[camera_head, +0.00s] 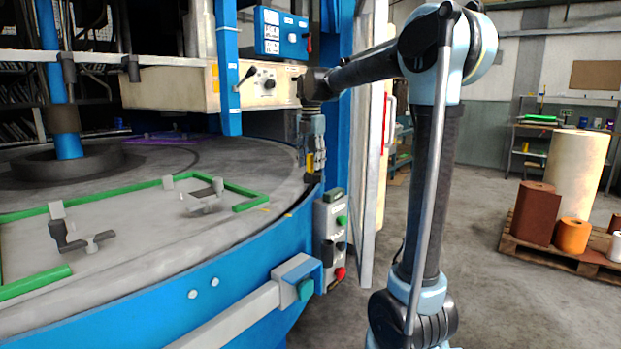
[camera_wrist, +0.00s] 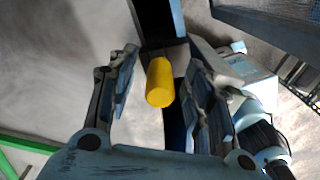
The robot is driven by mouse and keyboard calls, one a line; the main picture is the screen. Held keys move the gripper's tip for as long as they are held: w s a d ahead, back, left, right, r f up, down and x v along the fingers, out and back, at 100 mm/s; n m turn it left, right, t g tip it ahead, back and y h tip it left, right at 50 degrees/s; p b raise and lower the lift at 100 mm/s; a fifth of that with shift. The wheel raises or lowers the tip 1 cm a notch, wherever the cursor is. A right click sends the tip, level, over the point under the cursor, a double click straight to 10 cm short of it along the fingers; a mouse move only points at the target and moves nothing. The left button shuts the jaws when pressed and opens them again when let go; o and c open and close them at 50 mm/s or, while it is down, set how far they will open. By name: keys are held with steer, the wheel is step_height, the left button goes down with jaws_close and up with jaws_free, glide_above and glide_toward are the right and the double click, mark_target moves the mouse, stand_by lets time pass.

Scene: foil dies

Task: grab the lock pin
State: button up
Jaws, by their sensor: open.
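The lock pin, a yellow rounded cylinder (camera_wrist: 160,83), stands between the two fingers of my gripper (camera_wrist: 163,66) in the wrist view. The fingers are spread, with a visible gap on each side of the pin. In the head view my gripper (camera_head: 312,172) points down at the right rim of the round grey table (camera_head: 150,225), beside the blue post. The pin is mostly hidden there by the fingers; only a little yellow shows among them. Its lower end is not clear in either view.
A grey control box (camera_head: 333,235) with green and red buttons hangs just below my gripper. A blue switch panel (camera_head: 281,33) is above. Green strips (camera_head: 240,190) and small grey clamps lie on the table. A pallet with rolls (camera_head: 560,252) stands on the right.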

steer(key=shift+f, duration=0.25)
jaws_close()
